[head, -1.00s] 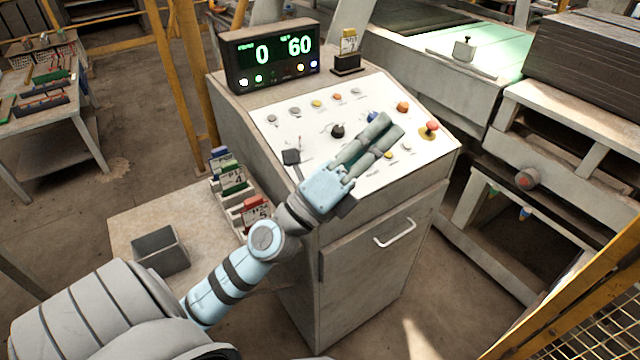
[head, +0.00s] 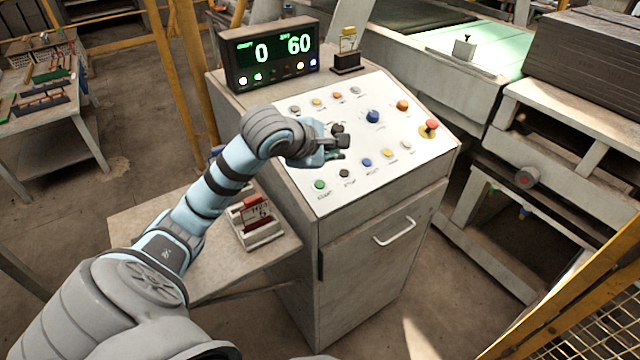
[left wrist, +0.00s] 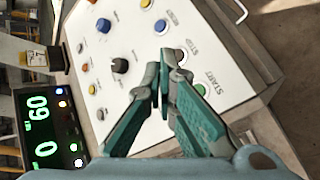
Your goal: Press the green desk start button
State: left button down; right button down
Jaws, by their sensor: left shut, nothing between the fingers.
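The green start button (head: 320,185) is at the near left corner of the white sloped panel (head: 425,165), above the label START. It also shows in the left wrist view (left wrist: 201,89), just right of the fingers. My left gripper (head: 340,148) is over the left part of the panel, farther back than the green button and apart from it in the picture. In the left wrist view its teal fingers (left wrist: 163,68) meet at the tips with nothing between them. Their height above the panel is hard to tell. My right gripper is not in view.
A red mushroom button (head: 431,125) is at the right. A display (head: 272,55) reading 0 and 60 stands behind. A side shelf (head: 215,275) holds cards.

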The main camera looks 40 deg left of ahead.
aim_at(319, 185)
pick_arm(q)
jog(key=f+b, duration=0.2)
jog(key=a+f+b, duration=0.1)
jog(key=f+b, duration=0.1)
jog(key=f, duration=0.1)
jog(key=a+f+b, duration=0.1)
jog(key=f+b, duration=0.2)
jog(key=shift+w, duration=0.25)
jog(key=shift+a+f+b, duration=0.2)
jog(key=shift+f+b, duration=0.15)
dwell(0.9)
jog(key=shift+w+a+f+b, duration=0.1)
jog(key=shift+f+b, duration=0.2)
jog(key=shift+b, duration=0.2)
jog(key=shift+a+f+b, duration=0.1)
jog(key=shift+f+b, duration=0.3)
jog(key=shift+b, duration=0.1)
dwell(0.5)
jog(key=shift+r, duration=0.1)
jog(key=shift+d+r+p, duration=0.2)
jog(key=shift+r+p, duration=0.4)
jog(key=shift+r, duration=0.1)
